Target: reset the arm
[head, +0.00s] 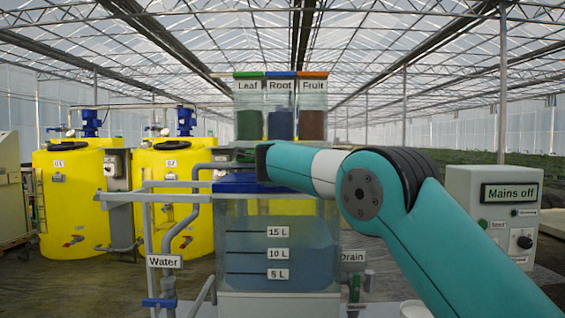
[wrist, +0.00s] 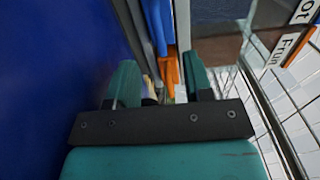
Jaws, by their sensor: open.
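My arm reaches in from the lower right in the head view and bends left over the mixing tank (head: 280,225), its end beside the tank's blue lid (head: 240,183). Nothing is visibly held. Past the fingers are narrow orange (wrist: 171,68) and blue (wrist: 158,22) parts, at a distance I cannot tell. A broad blue surface (wrist: 60,70) fills the left of the wrist view.
Clear bins labelled Leaf (head: 249,120), Root (head: 281,120) and Fruit (head: 312,120) stand above the tank. Pipes and a blue Water valve handle (head: 158,302) are at the left. A Mains off box (head: 490,215) is at the right. Yellow tanks (head: 75,200) stand behind.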

